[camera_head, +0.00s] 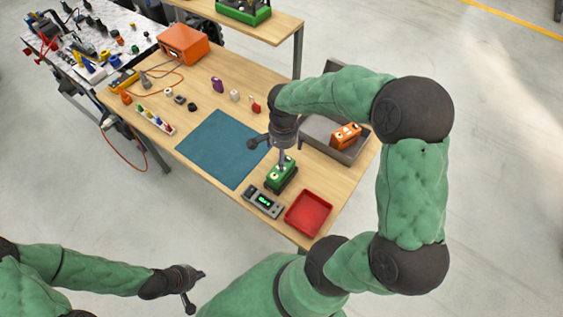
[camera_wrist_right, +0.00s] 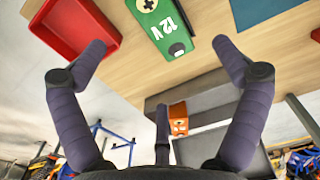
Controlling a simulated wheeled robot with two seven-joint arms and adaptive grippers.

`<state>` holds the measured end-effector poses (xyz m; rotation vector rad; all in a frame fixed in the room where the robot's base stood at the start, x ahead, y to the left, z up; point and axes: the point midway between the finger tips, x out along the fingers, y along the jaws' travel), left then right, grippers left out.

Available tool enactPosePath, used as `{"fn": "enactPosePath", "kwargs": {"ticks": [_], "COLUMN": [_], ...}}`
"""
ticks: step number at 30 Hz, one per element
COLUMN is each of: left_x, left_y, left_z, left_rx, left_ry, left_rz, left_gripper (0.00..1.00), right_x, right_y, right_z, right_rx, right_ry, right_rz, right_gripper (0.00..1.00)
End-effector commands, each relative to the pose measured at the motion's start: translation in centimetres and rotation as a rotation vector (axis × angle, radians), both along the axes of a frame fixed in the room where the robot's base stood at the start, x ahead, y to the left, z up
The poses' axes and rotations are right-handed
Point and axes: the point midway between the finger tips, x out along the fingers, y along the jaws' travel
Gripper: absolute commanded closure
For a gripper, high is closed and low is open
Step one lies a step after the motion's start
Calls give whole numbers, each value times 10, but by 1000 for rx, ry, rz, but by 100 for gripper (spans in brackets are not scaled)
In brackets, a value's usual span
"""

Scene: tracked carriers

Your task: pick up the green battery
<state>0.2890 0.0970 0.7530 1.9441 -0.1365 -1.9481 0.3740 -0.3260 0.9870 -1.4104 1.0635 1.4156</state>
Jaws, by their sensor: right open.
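The green battery (camera_head: 281,176) stands on the wooden table between the blue mat and the red tray. My right gripper (camera_wrist_right: 161,50) is open and empty. In the head view my right gripper (camera_head: 270,150) is over the battery's far end, one finger overlapping it in the picture; I cannot tell whether they touch. My left gripper (camera_head: 198,289) is open and empty, off the table's near side.
A meter with a green display (camera_head: 263,201) and a red tray (camera_head: 309,213) lie near the battery. An orange battery (camera_head: 346,136) sits in a grey bin (camera_head: 316,129). The blue mat (camera_head: 221,149) is bare. Small parts and an orange case (camera_head: 184,44) stand farther back.

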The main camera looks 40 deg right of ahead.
Motion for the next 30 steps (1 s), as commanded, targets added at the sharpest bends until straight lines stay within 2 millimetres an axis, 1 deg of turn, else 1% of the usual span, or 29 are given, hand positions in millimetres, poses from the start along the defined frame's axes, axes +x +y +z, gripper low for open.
{"fn": "enactPosePath", "kwargs": {"ticks": [3, 7, 10, 17, 25, 27, 30], "left_x": [-1, -1, -1, -1, -1, -1, -1], "left_y": [0, 0, 0, 0, 0, 0, 0], "left_z": [-5, -9, -10, -13, -22, -24, -24], "left_rx": [0, 0, 0, 0, 0, 0, 0], "left_ry": [3, 3, 1, 1, 1, 1, 1], "left_rz": [1, 1, 1, 1, 1, 1, 1], "left_gripper": [100, 100, 100, 100, 100, 100, 100], "right_x": [-1, -1, 0, 0, -1, -1, 0], "right_y": [0, 0, 0, 0, -2, -2, -2], "right_z": [-19, -39, -48, -58, -95, -102, -104], "right_rx": [1, 1, 1, 1, 1, 2, 1], "right_ry": [4, 3, 1, 1, 2, 2, -1], "right_rz": [0, 0, 0, 0, 2, 1, 1], "right_gripper": [3, 3, 3, 3, 3, 3, 3]}}
